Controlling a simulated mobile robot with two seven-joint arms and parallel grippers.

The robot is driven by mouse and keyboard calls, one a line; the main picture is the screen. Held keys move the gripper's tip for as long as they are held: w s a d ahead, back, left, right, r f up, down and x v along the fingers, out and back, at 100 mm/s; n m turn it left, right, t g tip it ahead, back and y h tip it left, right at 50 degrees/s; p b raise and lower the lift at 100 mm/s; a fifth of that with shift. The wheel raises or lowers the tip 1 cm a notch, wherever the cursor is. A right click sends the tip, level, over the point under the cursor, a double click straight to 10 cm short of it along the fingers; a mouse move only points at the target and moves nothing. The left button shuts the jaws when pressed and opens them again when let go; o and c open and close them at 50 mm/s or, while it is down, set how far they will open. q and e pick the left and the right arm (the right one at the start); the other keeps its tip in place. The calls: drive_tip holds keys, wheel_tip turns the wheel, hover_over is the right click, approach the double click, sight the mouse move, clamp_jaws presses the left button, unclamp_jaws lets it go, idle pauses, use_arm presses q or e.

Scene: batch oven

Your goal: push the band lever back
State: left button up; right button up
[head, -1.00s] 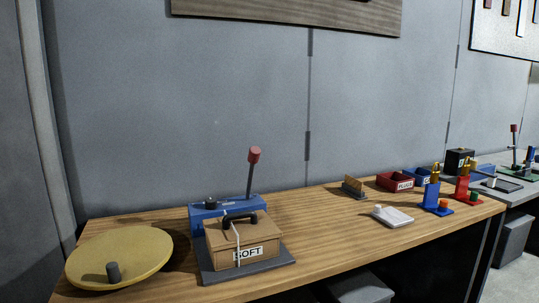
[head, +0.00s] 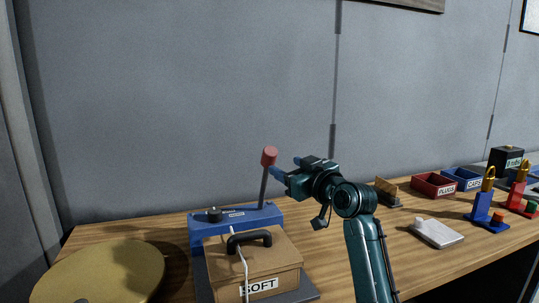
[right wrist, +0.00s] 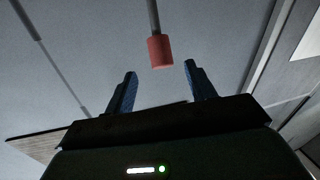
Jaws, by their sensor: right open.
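The band lever is a grey rod with a red knob (head: 269,156). It rises from the right end of a blue box (head: 235,226) on the wooden bench and stands nearly upright, with a slight lean to the right. My right gripper (head: 279,178) is just right of the rod, below the knob, with its blue fingers pointing at it. In the right wrist view the red knob (right wrist: 160,51) and rod show beyond and between the open fingers, which hold nothing. Whether a finger touches the rod I cannot tell. My left gripper is not in view.
A tan case marked SOFT (head: 254,265) with a black handle stands in front of the blue box. A round yellow disc (head: 100,275) is at left. A white block (head: 437,234), red bin (head: 433,186) and blue bin (head: 461,179) stand at right. The wall is behind.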

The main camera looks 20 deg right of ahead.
sight(266, 156)
drive_tip(key=p+x, duration=0.1)
drive_tip(key=x, duration=1)
drive_tip(key=shift+p, duration=0.3)
drive_tip(key=shift+f, duration=0.1)
clamp_jaws()
